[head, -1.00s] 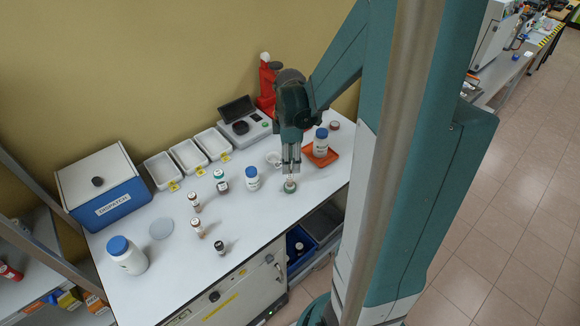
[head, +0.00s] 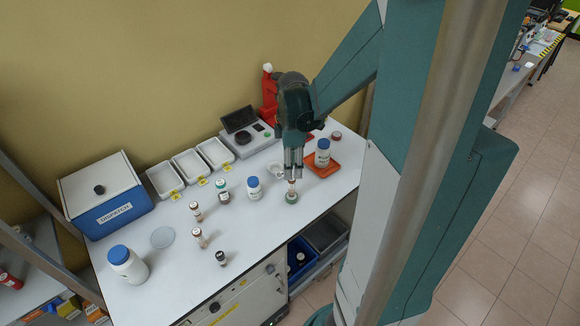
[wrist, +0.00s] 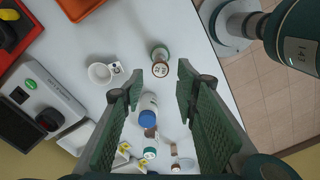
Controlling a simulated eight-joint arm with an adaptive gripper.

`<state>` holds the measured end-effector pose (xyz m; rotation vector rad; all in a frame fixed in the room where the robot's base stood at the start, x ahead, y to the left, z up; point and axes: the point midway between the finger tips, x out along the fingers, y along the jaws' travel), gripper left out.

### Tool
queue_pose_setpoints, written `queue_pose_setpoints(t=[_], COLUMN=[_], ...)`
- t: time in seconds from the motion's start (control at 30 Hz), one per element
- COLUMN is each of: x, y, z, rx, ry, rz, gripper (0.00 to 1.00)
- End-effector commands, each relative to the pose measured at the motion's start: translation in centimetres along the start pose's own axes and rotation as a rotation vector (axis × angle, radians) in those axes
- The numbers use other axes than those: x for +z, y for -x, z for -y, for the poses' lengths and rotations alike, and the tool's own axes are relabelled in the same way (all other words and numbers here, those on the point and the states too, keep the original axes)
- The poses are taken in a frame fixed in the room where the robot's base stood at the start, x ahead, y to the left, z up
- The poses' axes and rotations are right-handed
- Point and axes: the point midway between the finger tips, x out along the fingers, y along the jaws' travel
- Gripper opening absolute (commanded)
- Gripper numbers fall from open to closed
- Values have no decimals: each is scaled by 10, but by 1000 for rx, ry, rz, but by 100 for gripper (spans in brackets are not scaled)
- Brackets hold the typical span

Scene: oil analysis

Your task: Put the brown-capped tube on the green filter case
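The brown-capped tube (head: 292,186) stands upright on the small round green filter case (head: 292,198) at the front right of the bench. In the wrist view the tube's brown cap with a pale label on top (wrist: 160,70) shows in front of the greenish case (wrist: 159,50). My gripper (head: 293,174) is right above the tube, pointing down. In the wrist view its two fingers (wrist: 160,78) are spread, with clear gaps on both sides of the cap. Nothing is held between them.
A blue-capped white bottle (head: 254,188) and a small white cup (wrist: 102,73) stand nearby. An orange tray (head: 334,170) bears another blue-capped bottle (head: 322,152). Several vials, white trays and a blue DISPATCH box (head: 115,210) are to the left. The bench's front edge is close.

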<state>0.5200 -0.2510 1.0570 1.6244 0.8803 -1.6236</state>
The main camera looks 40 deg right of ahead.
Motion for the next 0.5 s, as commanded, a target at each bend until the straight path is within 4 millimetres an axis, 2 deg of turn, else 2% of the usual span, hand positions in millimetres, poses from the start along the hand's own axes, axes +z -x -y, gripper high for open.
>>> queue_pose_setpoints(t=[0.27,0.5], x=[-8,-30], y=[8,32], z=[5,19], rx=[18,73], ry=[-26,-114], rz=[-2,-16], gripper=[31,31])
